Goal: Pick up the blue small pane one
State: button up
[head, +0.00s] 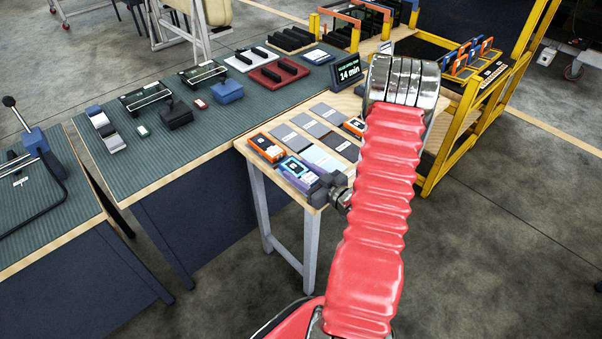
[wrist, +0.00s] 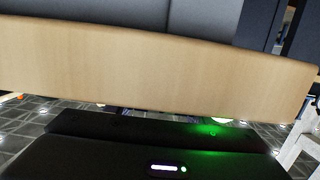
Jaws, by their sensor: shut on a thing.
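The blue small pane (head: 292,166), with a light blue frame and a white label, is at the near end of the wooden side table in the head view. My gripper (head: 316,184) is at its right side, low at the table's near corner, and is shut on it. My wrist and arm partly hide the contact, so I cannot tell whether the pane is clear of the table top. In the wrist view my dark gripper body with a green light (wrist: 165,150) fills the bottom; the pane cannot be made out there.
The wooden table edge (wrist: 150,70) runs close across the wrist view. An orange pane (head: 267,147) lies just behind the blue one, with several grey panes (head: 308,124) beyond. A screen reading 14 min (head: 348,72) and a yellow-framed trolley (head: 452,145) stand further off.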

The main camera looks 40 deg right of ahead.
aim_at(299, 170)
jog(key=shift+c, duration=1.4)
jog(key=shift+r, duration=0.1)
jog(key=shift+r, duration=4.9)
jog(key=w+a+r, duration=0.2)
jog(key=w+a, duration=1.1)
jog(key=w, duration=0.1)
jog(key=shift+h, duration=0.3)
jog(key=w+a, duration=0.1)
jog(key=a, duration=0.5)
jog(key=w+a, duration=0.2)
jog(key=a, duration=0.4)
jog(key=w+a, duration=0.2)
jog(key=a, duration=0.4)
jog(key=shift+w+a+r, duration=0.15)
jog(key=shift+r, duration=0.15)
